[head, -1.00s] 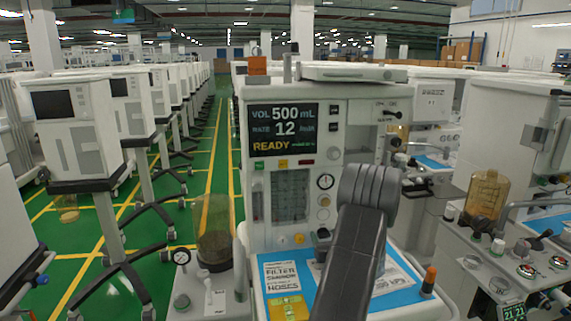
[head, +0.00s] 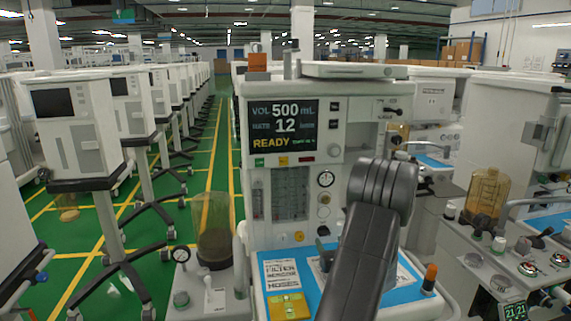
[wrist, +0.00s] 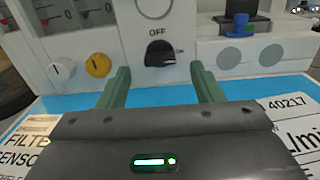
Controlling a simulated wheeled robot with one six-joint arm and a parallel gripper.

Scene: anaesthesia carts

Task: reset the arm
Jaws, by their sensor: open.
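My gripper (wrist: 163,88) shows in the wrist view with its two green fingers spread apart and nothing between them. Beyond the fingers is the cart's front panel with a black OFF/ON switch (wrist: 160,53), a yellow knob (wrist: 98,65) and a white knob (wrist: 61,71). The fingers appear in front of the panel, above the blue work surface; I cannot tell the exact gap. In the head view my dark arm stands before the anaesthesia cart (head: 226,130) and hides part of its right front.
The cart's screen (head: 283,127) reads READY. Its blue top (head: 410,290) carries printed sheets, a yellow block (head: 288,306) and an orange-capped item (head: 430,278). An amber canister (head: 487,192) stands on the cart at right.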

